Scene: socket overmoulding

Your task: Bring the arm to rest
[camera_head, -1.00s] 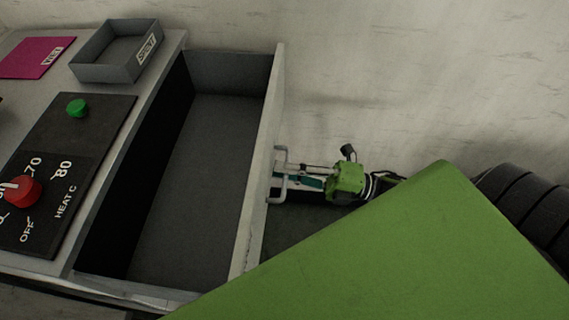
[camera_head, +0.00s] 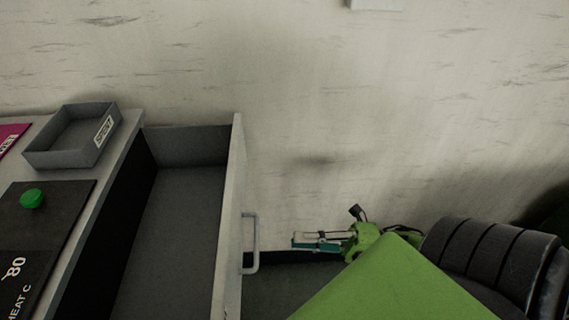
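My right gripper (camera_head: 296,242) is low in the middle of the head view, to the right of the drawer handle (camera_head: 252,243), with a small gap between them. Its fingers point left toward the handle. Nothing shows in its fingers, but they are too small and edge-on to tell whether they are open or shut. My green arm link (camera_head: 385,290) hides part of the arm behind it. My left gripper is not in view.
An open, empty drawer (camera_head: 185,225) sticks out from the bench at the left. On the bench are a grey tray marked SPENT (camera_head: 75,153), a magenta mat (camera_head: 10,136) and a dark control panel with a green button (camera_head: 32,198). A pale wall (camera_head: 330,100) stands behind.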

